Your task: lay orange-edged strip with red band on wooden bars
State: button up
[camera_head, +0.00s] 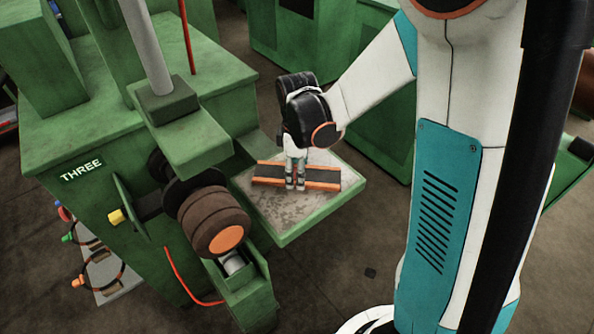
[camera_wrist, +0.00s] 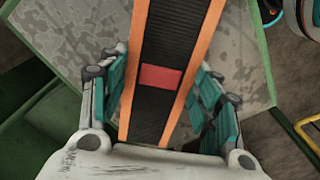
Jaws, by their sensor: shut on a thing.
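A dark ribbed strip (camera_head: 268,175) with orange long edges is at the green-rimmed tray (camera_head: 338,203) of the machine marked THREE. The wrist view shows the strip (camera_wrist: 172,38) running lengthwise away from me, with a red band (camera_wrist: 160,77) across it. My gripper (camera_head: 297,181) points down and is shut on the strip near its middle. In the wrist view its teal-padded fingers (camera_wrist: 162,82) stand on both sides of the orange edges. I cannot tell whether the strip touches the tray. No wooden bars can be made out in either view.
The green machine (camera_head: 120,140) carries a brown roller (camera_head: 213,222) with an orange end, left of the tray. A grey post (camera_head: 146,45) stands above it. Coloured-knobbed rings lie on a pale board (camera_head: 103,280) at lower left. Dark floor (camera_head: 330,285) is open in front.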

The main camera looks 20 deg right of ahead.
jog(key=o, duration=0.7)
jog(key=shift+f, duration=0.15)
jog(key=o, duration=0.5)
jog(key=shift+r, duration=0.2)
